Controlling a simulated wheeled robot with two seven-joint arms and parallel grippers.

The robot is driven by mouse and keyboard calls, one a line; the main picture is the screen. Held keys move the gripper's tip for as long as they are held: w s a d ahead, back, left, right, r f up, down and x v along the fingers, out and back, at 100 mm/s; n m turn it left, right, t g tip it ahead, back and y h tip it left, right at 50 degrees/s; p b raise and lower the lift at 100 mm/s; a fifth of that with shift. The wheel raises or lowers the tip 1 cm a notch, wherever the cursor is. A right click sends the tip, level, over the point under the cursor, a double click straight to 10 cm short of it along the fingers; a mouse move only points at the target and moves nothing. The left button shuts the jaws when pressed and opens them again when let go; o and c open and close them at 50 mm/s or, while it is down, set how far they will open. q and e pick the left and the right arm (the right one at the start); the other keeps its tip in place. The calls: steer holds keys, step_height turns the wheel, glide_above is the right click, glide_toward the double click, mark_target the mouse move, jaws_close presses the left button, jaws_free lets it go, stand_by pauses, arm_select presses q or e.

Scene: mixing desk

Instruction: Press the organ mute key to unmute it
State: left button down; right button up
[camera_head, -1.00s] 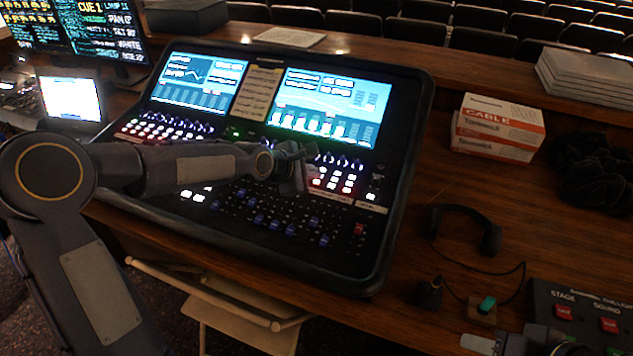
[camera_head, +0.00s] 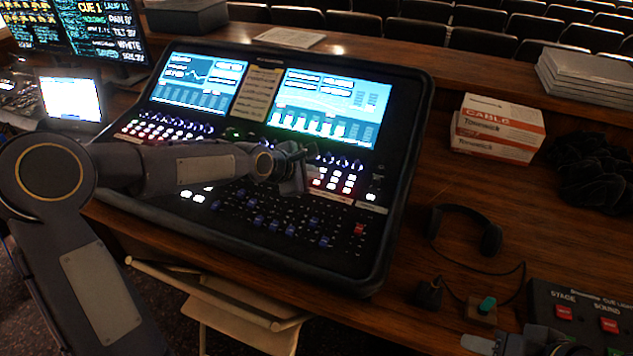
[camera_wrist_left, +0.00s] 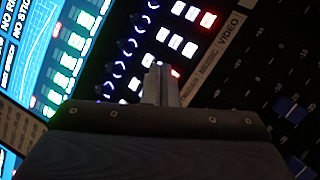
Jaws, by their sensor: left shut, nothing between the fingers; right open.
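The mixing desk (camera_head: 385,225) carries a block of small lit mute keys (camera_head: 335,180), mostly white with a red glow among them. My left gripper (camera_head: 298,182) is shut and empty, low over the left edge of this block. In the left wrist view its closed fingertips (camera_wrist_left: 160,80) are beside the key rows (camera_wrist_left: 176,42), with a red-lit key (camera_wrist_left: 175,72) partly hidden right by the tips. I cannot tell whether they touch a key. No organ label is readable. My right gripper (camera_head: 490,344) is open at the bottom edge, partly cut off.
Blue fader caps (camera_head: 273,224) and a VIDEO label strip (camera_wrist_left: 228,32) lie near the keys. The desk screens (camera_head: 325,105) rise behind. Headphones (camera_head: 490,238), cable boxes (camera_head: 497,128) and a cue light box (camera_head: 580,310) are on the wooden table to the right.

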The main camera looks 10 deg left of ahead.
arm_select(q)
steer(key=shift+f, duration=0.15)
stand_by(0.3)
steer(key=shift+f+b, duration=0.3)
steer(key=shift+b, duration=0.15)
steer(key=shift+f, duration=0.25)
steer(key=shift+r, duration=0.15)
stand_by(0.4)
steer(key=shift+r, duration=0.55)
steer(key=shift+s+r+p, duration=0.15)
steer(key=shift+r+p, duration=0.75)
steer(key=shift+r, duration=0.35)
steer(key=shift+s+r+p, duration=0.1)
steer(key=shift+r+p, duration=0.8)
steer(key=shift+r, duration=0.3)
steer(key=shift+a, duration=0.1)
